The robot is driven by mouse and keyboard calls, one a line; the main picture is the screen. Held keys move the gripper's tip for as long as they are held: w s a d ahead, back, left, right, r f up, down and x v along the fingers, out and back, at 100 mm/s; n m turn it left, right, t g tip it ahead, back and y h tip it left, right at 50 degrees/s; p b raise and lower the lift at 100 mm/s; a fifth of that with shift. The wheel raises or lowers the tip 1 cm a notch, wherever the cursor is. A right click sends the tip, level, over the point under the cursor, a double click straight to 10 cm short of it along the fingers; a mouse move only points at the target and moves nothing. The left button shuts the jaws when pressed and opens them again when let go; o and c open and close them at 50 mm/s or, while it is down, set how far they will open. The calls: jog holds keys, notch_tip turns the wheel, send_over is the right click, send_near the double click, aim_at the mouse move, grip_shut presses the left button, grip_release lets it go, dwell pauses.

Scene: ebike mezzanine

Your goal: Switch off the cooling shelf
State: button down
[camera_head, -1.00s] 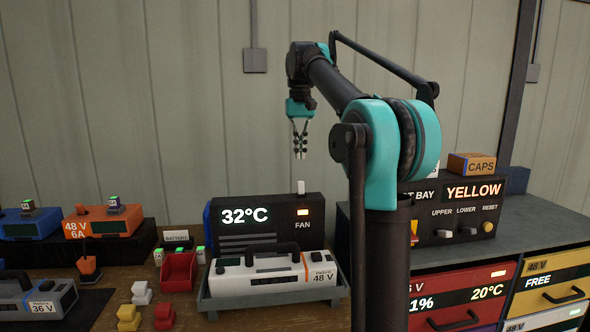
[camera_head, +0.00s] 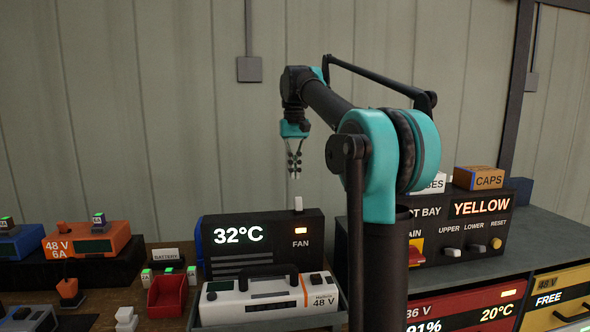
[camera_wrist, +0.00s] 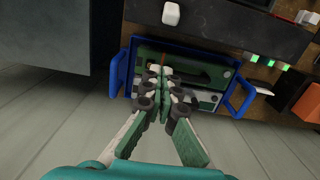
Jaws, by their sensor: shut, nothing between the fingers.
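My gripper (camera_head: 295,174) is shut and empty, pointing down just above the switch with a small gap. In the wrist view my gripper (camera_wrist: 166,88) has its fingertips together over a blue tray (camera_wrist: 122,82) behind the unit, apart from the knob.
A white 48 V battery (camera_head: 265,300) with a black handle sits in front of the unit. A red bin (camera_head: 167,296) and orange charger (camera_head: 87,245) stand left. The control box (camera_head: 470,240) with YELLOW display is right.

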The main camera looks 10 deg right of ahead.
aim_at(299, 204)
jog(key=s+f, duration=0.4)
jog(key=f, duration=0.1)
jog(key=shift+f, duration=0.2)
jog(key=shift+s+r+t, duration=0.15)
jog(key=shift+s+t, duration=0.15)
jog(key=shift+t, duration=0.3)
dwell(0.4)
jog(key=t, duration=0.1)
jog(key=s+t, duration=0.1)
jog(key=shift+s+r+t, duration=0.25)
jog(key=shift+s+t, duration=0.05)
jog(key=shift+t, duration=0.1)
jog(key=s+t, duration=0.1)
jog(key=t, duration=0.1)
jog(key=s+t, duration=0.1)
jog(key=shift+r+t, duration=0.1)
jog(key=shift+t, duration=0.3)
jog(key=shift+w, duration=0.2)
jog(key=shift+r, duration=0.15)
jog(key=shift+r, duration=0.75)
